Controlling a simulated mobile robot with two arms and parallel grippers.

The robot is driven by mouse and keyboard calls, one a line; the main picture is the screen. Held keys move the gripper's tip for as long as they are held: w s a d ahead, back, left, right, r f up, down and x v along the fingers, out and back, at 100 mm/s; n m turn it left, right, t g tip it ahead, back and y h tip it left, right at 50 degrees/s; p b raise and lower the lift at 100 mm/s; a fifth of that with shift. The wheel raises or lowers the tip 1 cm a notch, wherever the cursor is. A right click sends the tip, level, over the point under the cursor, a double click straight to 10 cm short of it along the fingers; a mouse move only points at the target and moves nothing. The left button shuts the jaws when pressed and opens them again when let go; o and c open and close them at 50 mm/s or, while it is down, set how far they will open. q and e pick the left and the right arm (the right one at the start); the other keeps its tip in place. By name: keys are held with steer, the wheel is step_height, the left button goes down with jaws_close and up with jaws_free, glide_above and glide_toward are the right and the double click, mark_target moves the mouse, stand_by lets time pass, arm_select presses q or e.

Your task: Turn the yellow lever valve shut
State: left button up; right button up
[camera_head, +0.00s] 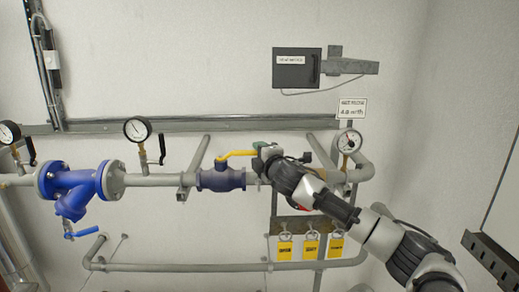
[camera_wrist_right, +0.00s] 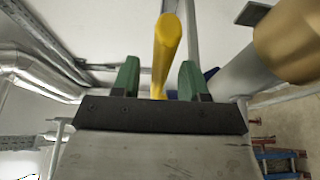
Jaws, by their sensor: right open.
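The yellow lever (camera_head: 236,154) sits on top of a dark blue valve body (camera_head: 222,180) in the horizontal grey pipe. It runs roughly along the pipe, to the right, with its far end hidden by my gripper. My right gripper (camera_head: 261,145) is at the right end of the lever. In the right wrist view the lever (camera_wrist_right: 165,52) stands between the two green fingertips of the gripper (camera_wrist_right: 158,78). The fingers are open, with visible gaps on both sides of the lever. My left gripper is out of view.
A blue strainer (camera_head: 77,187) with a small blue lever (camera_head: 84,233) is at the left. Gauges (camera_head: 137,130) and (camera_head: 349,141) stand above the pipe. Yellow tags (camera_head: 311,247) hang below my right arm. A dark box (camera_head: 297,68) is on the wall above.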

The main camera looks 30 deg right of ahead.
steer(key=shift+w, duration=0.25)
jaws_close()
stand_by(0.3)
